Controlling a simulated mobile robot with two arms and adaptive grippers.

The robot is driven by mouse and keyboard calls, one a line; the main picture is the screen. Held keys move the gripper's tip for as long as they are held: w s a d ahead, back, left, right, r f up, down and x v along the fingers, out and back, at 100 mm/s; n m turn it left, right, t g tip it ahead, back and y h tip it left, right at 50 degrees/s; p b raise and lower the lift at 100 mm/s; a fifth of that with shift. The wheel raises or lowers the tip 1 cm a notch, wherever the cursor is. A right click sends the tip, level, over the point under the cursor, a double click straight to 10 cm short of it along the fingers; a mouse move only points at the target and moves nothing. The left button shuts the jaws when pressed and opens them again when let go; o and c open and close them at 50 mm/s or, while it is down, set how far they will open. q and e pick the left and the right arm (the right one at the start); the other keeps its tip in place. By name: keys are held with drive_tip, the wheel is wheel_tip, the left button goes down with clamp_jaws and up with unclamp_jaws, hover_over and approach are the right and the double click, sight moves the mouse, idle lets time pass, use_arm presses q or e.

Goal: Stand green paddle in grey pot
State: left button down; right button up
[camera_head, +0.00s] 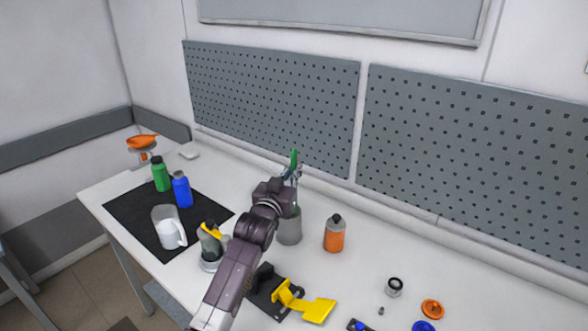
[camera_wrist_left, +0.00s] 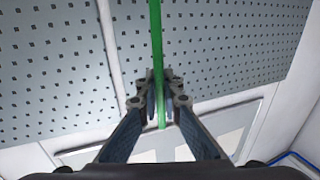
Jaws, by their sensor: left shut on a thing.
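The green paddle (camera_head: 294,159) stands about upright in my left gripper (camera_head: 292,174), its top showing above the fingers. In the left wrist view the paddle (camera_wrist_left: 156,45) is a thin green bar between the two fingertips of the left gripper (camera_wrist_left: 158,88), which is shut on it. The grey pot (camera_head: 289,231) stands on the table just below and behind my left wrist, which covers part of it. The paddle's lower end is mostly hidden by my arm, so I cannot tell whether it is inside the pot. My right gripper is not in view.
An orange bottle (camera_head: 334,234) stands close right of the pot. Green (camera_head: 160,174) and blue (camera_head: 182,190) bottles and a white jug (camera_head: 167,228) are on the black mat (camera_head: 118,208). A yellow tool (camera_head: 318,309) and small parts lie in front. The pegboard wall is behind.

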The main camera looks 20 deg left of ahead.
use_arm(q)
drive_tip(key=shift+f, duration=0.1)
drive_tip(key=shift+f+b, duration=0.3)
drive_tip(key=shift+f, duration=0.15)
drive_tip(key=c, duration=2.1)
unclamp_jaws()
drive_tip(key=s+r+b, duration=0.1)
drive_tip(key=s+b, duration=0.1)
drive_tip(key=s, duration=1)
drive_tip(key=shift+a+r, duration=0.15)
